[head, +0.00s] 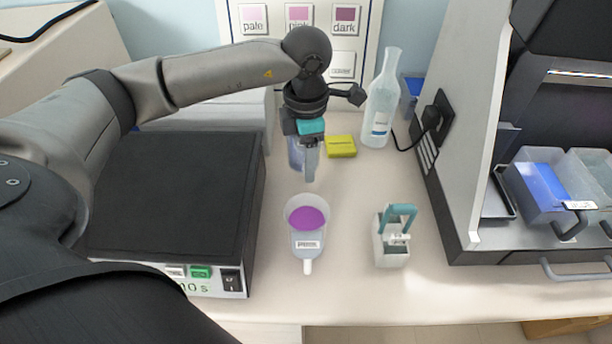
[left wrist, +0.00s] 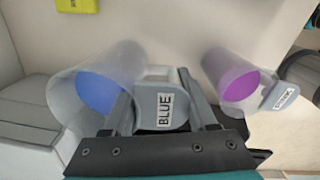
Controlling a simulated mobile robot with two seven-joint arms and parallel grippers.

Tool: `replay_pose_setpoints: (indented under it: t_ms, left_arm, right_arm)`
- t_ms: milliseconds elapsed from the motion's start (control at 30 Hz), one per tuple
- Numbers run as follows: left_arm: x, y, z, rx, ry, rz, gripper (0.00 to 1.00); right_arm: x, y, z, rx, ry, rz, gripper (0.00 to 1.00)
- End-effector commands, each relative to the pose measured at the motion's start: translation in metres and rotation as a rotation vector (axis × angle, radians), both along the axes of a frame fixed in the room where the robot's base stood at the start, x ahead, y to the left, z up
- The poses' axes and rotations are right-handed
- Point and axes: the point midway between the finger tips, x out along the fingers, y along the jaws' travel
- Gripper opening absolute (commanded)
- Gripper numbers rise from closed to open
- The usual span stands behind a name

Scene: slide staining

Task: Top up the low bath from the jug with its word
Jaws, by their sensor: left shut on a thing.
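My left gripper (head: 311,172) is shut on the handle of a clear jug (head: 295,154) over the bench, mostly hidden behind the gripper. In the left wrist view this jug (left wrist: 60,97) holds blue liquid, and its tag (left wrist: 164,110) reads BLUE. A second clear jug (head: 307,240) with purple liquid stands on the bench in front of the gripper; it also shows in the left wrist view (left wrist: 219,70). Its label is too small to read surely. At the right, a bath with blue liquid (head: 545,187) stands beside a greyish bath (head: 597,172). My right gripper is not in view.
A dark-topped box (head: 170,190) with buttons stands at left. A pale rack with a teal handle (head: 392,247) stands on the bench right of the purple jug. A bottle (head: 381,105) and a yellow block (head: 341,146) are behind. A tall grey panel (head: 460,140) stands before the baths.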

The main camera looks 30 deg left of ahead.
Motion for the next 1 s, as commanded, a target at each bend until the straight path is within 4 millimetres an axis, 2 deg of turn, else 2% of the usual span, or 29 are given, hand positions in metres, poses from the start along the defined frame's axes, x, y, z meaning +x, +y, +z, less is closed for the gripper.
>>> replay_pose_setpoints:
  t_ms: [233, 467, 867, 900, 1000]
  left_arm:
    - [0.001, 0.0, -0.018, -0.001, -0.001, 0.001, 0.0]
    - [0.001, -0.001, -0.049, -0.002, -0.001, 0.0, 0.0]
    - [0.001, 0.0, -0.055, -0.001, -0.003, 0.0, 0.0]
    - [0.0, 0.0, -0.054, -0.001, -0.001, 0.0, 0.62]
    - [0.0, 0.0, -0.054, -0.001, -0.001, 0.0, 0.74]
  right_arm:
    - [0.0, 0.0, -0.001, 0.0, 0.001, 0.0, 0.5]
    - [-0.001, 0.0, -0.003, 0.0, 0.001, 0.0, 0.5]
    - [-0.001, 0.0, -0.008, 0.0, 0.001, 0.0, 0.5]
    - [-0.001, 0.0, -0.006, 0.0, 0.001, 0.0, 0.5]
    - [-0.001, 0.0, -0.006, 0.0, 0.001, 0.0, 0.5]
